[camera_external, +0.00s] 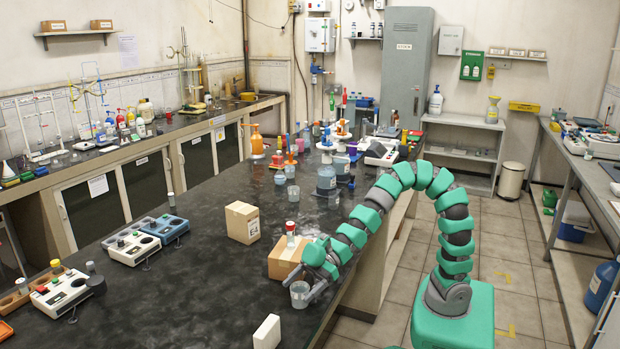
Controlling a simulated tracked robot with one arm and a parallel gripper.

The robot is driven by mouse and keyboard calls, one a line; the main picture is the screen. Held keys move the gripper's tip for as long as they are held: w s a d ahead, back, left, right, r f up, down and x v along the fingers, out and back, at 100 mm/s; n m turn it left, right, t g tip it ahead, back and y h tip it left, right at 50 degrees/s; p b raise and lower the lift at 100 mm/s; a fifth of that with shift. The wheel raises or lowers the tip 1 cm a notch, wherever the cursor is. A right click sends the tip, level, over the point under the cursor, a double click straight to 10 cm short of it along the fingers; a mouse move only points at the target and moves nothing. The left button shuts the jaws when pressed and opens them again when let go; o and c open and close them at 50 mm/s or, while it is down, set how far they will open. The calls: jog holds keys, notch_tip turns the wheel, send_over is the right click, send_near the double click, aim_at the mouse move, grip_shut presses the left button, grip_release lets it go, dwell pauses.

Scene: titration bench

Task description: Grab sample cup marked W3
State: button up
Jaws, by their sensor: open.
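A small translucent grey sample cup (298,296) stands on the dark bench top near its front edge. No marking can be read on it, so I cannot tell if it is W3. My gripper (304,284) is open, with its fingers at the cup, one near its rim and one along its right side. Whether they touch it is too small to tell. Other small clear cups (293,193) stand farther back on the bench; their markings cannot be read either.
A cardboard box (286,262) stands just behind my gripper, with a small red-capped bottle (290,232) by it. Another box (242,222) is farther back. Instruments (131,246) line the left edge. The bench middle is clear.

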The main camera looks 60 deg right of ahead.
jog(key=shift+w+a, duration=0.15)
jog(key=shift+a, duration=0.1)
jog(key=c, duration=1.1)
jog(key=shift+r, duration=0.1)
